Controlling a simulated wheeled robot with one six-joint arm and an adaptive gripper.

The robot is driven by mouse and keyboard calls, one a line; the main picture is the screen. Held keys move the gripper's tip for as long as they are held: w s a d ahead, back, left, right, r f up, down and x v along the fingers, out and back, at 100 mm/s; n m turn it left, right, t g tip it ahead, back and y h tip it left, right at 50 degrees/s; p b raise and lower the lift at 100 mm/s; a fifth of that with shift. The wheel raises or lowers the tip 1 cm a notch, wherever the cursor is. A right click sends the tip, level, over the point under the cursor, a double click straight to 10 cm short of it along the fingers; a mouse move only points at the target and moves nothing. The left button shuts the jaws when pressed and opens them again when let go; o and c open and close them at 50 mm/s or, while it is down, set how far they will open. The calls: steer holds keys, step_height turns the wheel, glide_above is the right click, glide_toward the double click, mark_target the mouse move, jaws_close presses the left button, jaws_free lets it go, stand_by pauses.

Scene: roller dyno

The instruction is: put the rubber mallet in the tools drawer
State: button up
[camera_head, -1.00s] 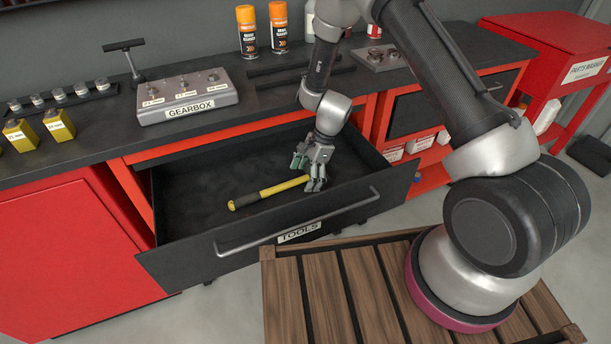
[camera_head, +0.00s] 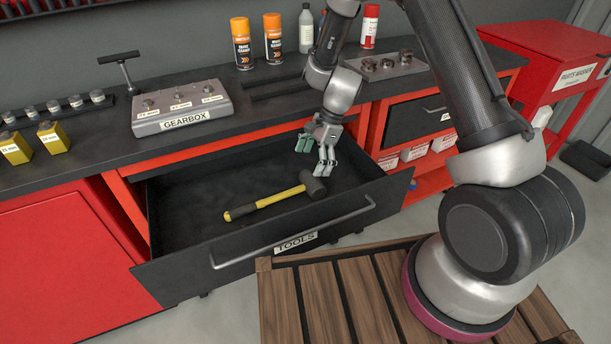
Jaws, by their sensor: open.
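The rubber mallet (camera_head: 275,200) has a yellow handle with a black grip end and a dark head. It lies inside the pulled-out tools drawer (camera_head: 180,270), whose dark front carries a bar handle and a TOOLS label. The mallet's head is toward the right and its handle end toward the left. My gripper (camera_head: 325,168) is open and empty. It is above the drawer, just behind and above the mallet's head, and appears apart from it.
The dark bench top holds a gearbox unit (camera_head: 181,109), spray cans (camera_head: 242,45) and yellow blocks (camera_head: 53,137). A wooden slatted surface (camera_head: 325,300) is in front of the drawer. A red parts washer (camera_head: 560,70) stands at the right.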

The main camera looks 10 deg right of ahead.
steer(key=s+d+r+n+t, duration=0.1)
steer(key=s+d+r+n, duration=0.25)
steer(key=r, duration=0.55)
steer(key=s+d+r+n+t+h, duration=0.15)
steer(key=d+r, duration=0.25)
steer(key=r, duration=0.4)
steer(key=s+d+r+n, duration=0.3)
steer(key=d+r, duration=0.1)
steer(key=r, duration=0.5)
steer(key=s+d+r+n+t+h, duration=0.1)
steer(key=s+d+r+n, duration=0.2)
steer(key=s, duration=0.6)
steer(key=s+d+r+n+t+h, duration=0.2)
steer(key=s+d+r, duration=0.3)
steer(key=s+d, duration=0.3)
steer(key=shift+s+d+r+n, duration=0.15)
steer(key=shift+s+r+n, duration=0.05)
steer(key=shift+s+n, duration=0.7)
steer(key=shift+c, duration=0.2)
